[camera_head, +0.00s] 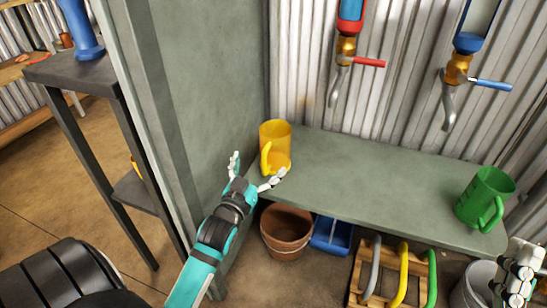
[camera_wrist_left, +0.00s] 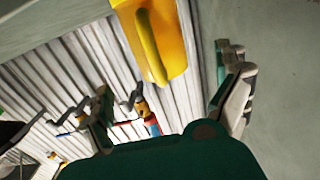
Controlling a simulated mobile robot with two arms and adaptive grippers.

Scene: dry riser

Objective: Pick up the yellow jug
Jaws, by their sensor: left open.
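The yellow jug (camera_head: 277,134) stands upright at the left end of the grey-green bench (camera_head: 370,180), close to the side panel. Its handle faces my left gripper (camera_head: 257,171), which is open and empty just in front of it. One finger points up beside the panel and the other reaches out to the right, below the jug. In the left wrist view the yellow jug (camera_wrist_left: 172,35) and its handle appear beyond and between the open fingers (camera_wrist_left: 168,95), apart from them. My right gripper (camera_head: 516,274) is partly in view at the lower right edge; its finger opening is unclear.
A green jug (camera_head: 484,197) stands at the bench's right end. Two taps with a red lever (camera_head: 368,63) and a blue lever (camera_head: 493,85) hang above. Below are a terracotta pot (camera_head: 286,232), a blue bin (camera_head: 331,235) and a wooden rack (camera_head: 366,275). A tall panel (camera_head: 205,90) closes the left side.

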